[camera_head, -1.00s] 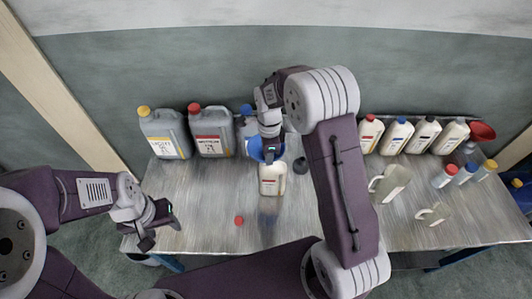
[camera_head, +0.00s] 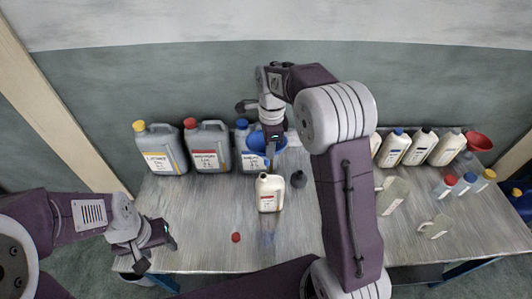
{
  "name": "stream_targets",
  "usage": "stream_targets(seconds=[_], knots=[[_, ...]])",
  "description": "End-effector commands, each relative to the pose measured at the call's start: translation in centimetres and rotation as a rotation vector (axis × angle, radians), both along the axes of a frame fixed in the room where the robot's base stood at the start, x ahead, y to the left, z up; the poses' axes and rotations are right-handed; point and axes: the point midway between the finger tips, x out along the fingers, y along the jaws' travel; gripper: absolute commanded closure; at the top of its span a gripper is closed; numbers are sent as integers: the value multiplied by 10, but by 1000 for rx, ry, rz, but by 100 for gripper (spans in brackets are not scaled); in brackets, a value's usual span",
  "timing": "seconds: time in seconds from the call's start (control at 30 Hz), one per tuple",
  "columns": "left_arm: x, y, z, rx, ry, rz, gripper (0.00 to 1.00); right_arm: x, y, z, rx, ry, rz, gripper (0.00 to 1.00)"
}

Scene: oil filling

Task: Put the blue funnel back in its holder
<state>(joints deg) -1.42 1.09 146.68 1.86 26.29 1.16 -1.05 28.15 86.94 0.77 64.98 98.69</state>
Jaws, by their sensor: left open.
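The blue funnel (camera_head: 256,143) is at my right gripper (camera_head: 272,156), which appears shut on its rim. The funnel is behind the open white bottle (camera_head: 269,194) and in front of the blue-capped grey canister; its lower end is hidden. The bottle stands upright with no cap on. A small dark round object (camera_head: 298,179) is on the table right of the bottle; I cannot tell whether it is the funnel's holder. My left gripper (camera_head: 160,247) is open and empty over the table's left front corner.
Grey canisters with yellow (camera_head: 162,150), red (camera_head: 207,147) and blue (camera_head: 246,160) caps stand at the back left. White bottles (camera_head: 420,147) and a red funnel (camera_head: 478,141) are back right. Jugs (camera_head: 392,195) and small capped bottles are at right. A red cap (camera_head: 236,237) lies at front.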

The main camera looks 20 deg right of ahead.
Motion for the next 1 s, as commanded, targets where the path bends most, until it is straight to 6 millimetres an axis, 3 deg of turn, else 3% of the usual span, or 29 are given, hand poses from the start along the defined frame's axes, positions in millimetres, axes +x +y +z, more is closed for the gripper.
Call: stream_targets(seconds=[0.2, 0.3, 0.5, 0.77, 1.0], knots=[[0, 0, -3, 0, 0, 0, 48, 35, -78, -80, 5, -70, -4, 100], [0, 0, -4, 0, 0, 0, 48, 43, -116, -114, -3, -107, -3, 100], [0, 0, -4, 0, 0, 0, 48, 45, -165, -156, -28, -154, 0, 100], [0, 0, -5, 0, 0, 0, 48, 45, -175, -166, -35, -167, 4, 100], [0, 0, -21, 0, 0, 0, 48, 45, -175, -184, -35, -166, 3, 100]])
